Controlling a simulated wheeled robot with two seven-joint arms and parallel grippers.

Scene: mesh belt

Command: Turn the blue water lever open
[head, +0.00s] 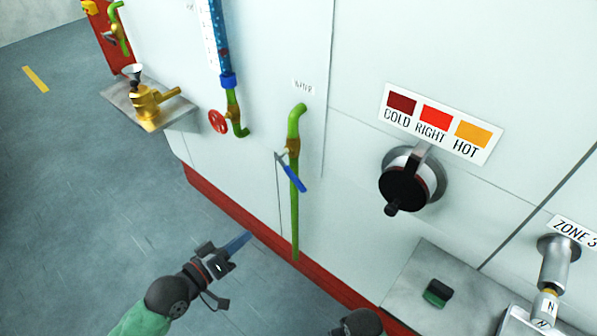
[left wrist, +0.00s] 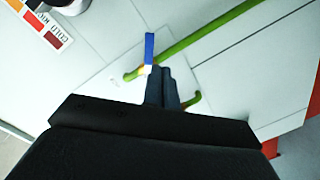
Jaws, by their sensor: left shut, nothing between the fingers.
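The blue water lever (head: 293,175) sits on a brass valve (head: 292,147) in a green vertical pipe (head: 295,215) under a "WATER" label (head: 303,87). The lever slants down to the right across the pipe. My left gripper (head: 246,238) is shut and empty, below and to the left of the lever, apart from it in the head view. In the left wrist view the blue lever (left wrist: 149,50) shows just beyond the shut fingers (left wrist: 163,80), which hide part of the pipe and valve; contact cannot be told there. My right gripper's fingers are not visible.
A red handwheel (head: 218,121) on another green pipe and a shelf (head: 118,98) with a brass fitting stand out to the left. A dark round knob (head: 405,190) sticks out to the right. A grey ledge (head: 410,283) is at lower right. Floor at left is clear.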

